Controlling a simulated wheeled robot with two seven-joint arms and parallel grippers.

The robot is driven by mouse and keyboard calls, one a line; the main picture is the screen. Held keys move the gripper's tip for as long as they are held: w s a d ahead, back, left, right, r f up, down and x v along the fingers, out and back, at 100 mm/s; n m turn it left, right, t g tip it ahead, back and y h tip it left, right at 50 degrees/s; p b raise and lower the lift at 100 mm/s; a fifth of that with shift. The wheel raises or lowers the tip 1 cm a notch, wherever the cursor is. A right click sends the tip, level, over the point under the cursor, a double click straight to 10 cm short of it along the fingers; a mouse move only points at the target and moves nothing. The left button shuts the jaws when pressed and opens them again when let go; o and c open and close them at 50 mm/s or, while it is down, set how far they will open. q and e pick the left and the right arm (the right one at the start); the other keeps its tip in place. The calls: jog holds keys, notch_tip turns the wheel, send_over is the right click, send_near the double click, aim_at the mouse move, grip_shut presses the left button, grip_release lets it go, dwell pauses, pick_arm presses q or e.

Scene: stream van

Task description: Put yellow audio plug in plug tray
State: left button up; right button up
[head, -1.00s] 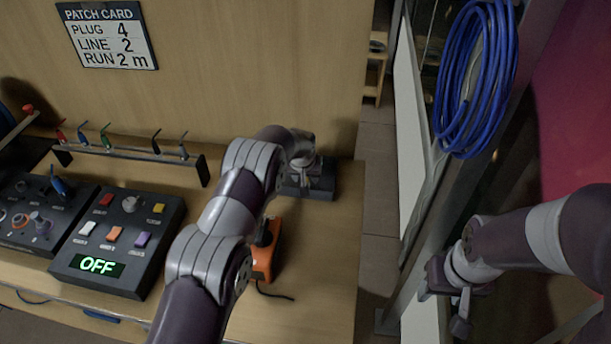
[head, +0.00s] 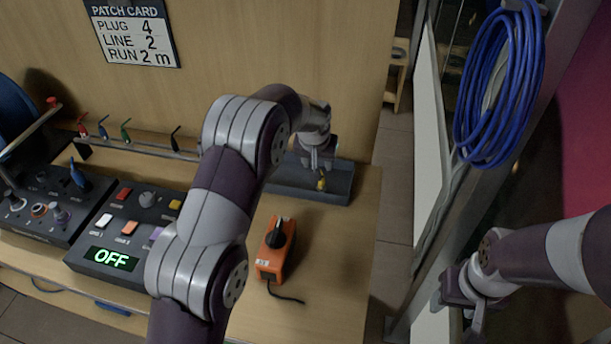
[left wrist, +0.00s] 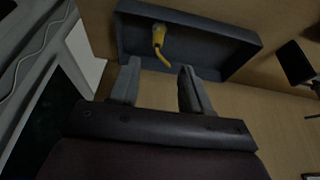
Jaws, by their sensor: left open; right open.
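The yellow audio plug (head: 321,181) lies in the dark grey plug tray (head: 342,194) at the back right of the desk. In the left wrist view the yellow plug (left wrist: 159,36) rests inside the tray (left wrist: 225,39), beyond the fingertips and not between them. My left gripper (head: 319,163) is open and empty, just above the tray, with a visible gap to the plug in the wrist view. My right gripper (head: 462,306) is at the right, away from the desk, open and empty.
A plug rack (head: 130,147) with several coloured plugs stands at the back left. Blue cable (head: 490,90) hangs at right. The front right desk is clear.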

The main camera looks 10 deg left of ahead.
pick_arm(q)
jog(key=s+a+r+g, duration=0.1)
jog(key=s+a, duration=0.1)
jog(key=s, duration=1.4)
jog(key=s+a+r+g, duration=0.1)
jog(key=s+a, duration=0.2)
jog(key=s, duration=1.3)
jog(key=shift+a+r+g, duration=0.25)
jog(key=shift+g, duration=0.15)
jog(key=shift+s, duration=0.2)
